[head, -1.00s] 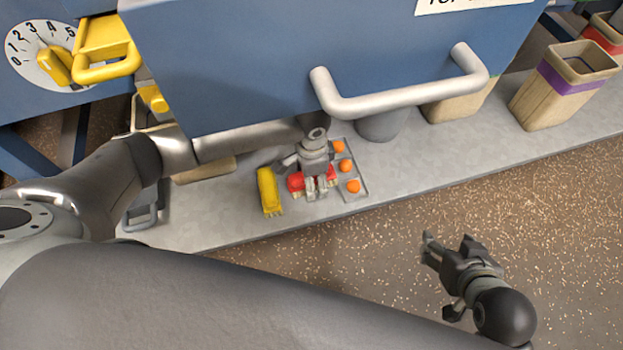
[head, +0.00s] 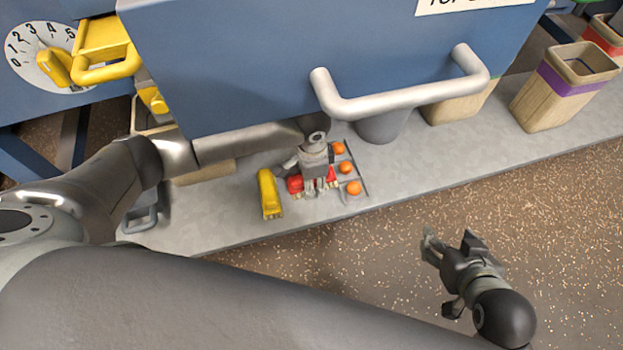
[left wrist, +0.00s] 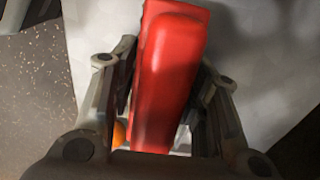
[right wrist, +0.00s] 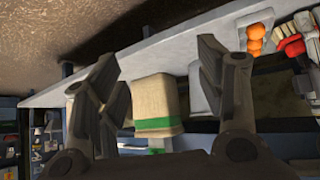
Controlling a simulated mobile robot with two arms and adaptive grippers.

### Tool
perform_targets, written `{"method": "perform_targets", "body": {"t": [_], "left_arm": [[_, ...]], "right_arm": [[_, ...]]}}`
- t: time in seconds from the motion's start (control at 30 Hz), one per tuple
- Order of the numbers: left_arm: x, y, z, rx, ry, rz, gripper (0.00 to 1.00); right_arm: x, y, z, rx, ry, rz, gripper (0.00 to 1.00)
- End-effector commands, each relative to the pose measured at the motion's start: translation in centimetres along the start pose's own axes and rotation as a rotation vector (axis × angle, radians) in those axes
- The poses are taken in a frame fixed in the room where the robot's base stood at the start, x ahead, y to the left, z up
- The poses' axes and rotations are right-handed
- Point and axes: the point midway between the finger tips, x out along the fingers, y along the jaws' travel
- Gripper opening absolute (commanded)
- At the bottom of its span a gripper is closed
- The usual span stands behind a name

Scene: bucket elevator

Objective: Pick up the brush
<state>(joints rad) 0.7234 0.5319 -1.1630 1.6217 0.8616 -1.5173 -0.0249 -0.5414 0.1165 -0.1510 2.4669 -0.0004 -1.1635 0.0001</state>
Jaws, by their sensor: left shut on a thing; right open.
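A red brush (head: 296,185) is at the grey ledge. My left gripper (head: 314,188) is over it from above and shut on it. In the left wrist view the red brush (left wrist: 168,80) sits between the two fingers, its long body running up the picture. Whether it touches the ledge or is lifted, I cannot tell. A yellow brush-like piece (head: 269,193) lies on the ledge just left of my left gripper. My right gripper (head: 445,247) is open and empty over the brown floor, well away from the ledge.
Orange balls (head: 345,167) sit in a grey tray right beside my left gripper. A blue cabinet front with a thick grey handle (head: 400,98) overhangs the ledge. A wooden bin with a purple band (head: 565,85) stands at right.

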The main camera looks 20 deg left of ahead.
Motion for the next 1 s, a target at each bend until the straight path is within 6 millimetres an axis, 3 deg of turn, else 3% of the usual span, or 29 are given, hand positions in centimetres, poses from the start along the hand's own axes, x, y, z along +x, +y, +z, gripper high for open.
{"method": "perform_targets", "body": {"t": [0.23,0.47,0.67,0.77,0.83,1.0], "left_arm": [[-0.6,0.0,-0.1,0.0,0.001,0.0,0.12],[-2.6,-0.1,-0.1,0.0,0.002,-0.001,0.12],[-5.4,1.4,0.9,0.002,0.001,0.001,0.12],[-8.3,3.2,2.0,0.005,0.002,0.001,0.12],[-10.1,4.5,2.9,0.004,0.002,0.001,0.12],[-10.8,7.0,4.5,0.003,0.0,0.002,0.12]], "right_arm": [[-0.2,0.0,0.4,0.0,-0.025,0.001,0.64],[-1.4,0.6,3.9,0.005,-0.193,0.012,0.64],[-4.5,1.1,8.4,0.013,-0.437,0.023,0.64],[-5.7,1.1,7.5,0.014,-0.446,0.023,0.64],[-5.2,1.1,7.6,0.013,-0.453,0.022,0.64],[-1.2,1.0,9.9,0.012,-0.474,0.018,0.64]]}}
